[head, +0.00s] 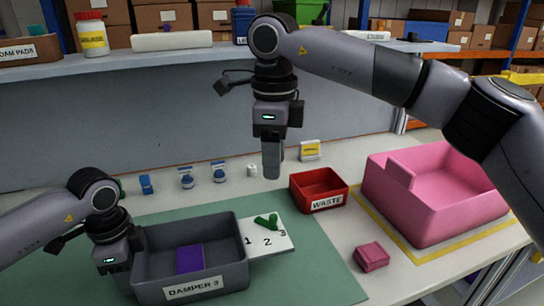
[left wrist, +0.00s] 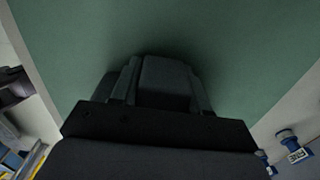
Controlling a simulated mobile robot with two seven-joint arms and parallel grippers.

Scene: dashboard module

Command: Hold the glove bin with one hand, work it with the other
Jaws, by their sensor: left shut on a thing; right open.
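A dark grey open bin (head: 232,262) labelled "DAMPER 3", which I take to be the glove bin, stands on the green mat. A flat purple piece (head: 190,259) lies inside it. My left gripper (head: 122,277) is at the bin's left wall and shut on it. In the left wrist view a dark block (left wrist: 166,80) fills the space between its fingers. My right gripper (head: 271,162) is open and empty, pointing down above the table behind the bin, apart from it. A white card (head: 257,247) numbered 1, 2, 3 lies at the bin's right, with a green piece (head: 266,221) on it.
A red "WASTE" box (head: 318,187) stands right of my right gripper. A large pink bin (head: 440,205) sits inside a yellow outline at the right; a small pink block (head: 371,257) lies before it. Small blue-and-white bottles (head: 187,178) line the back, below a shelf (head: 180,62).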

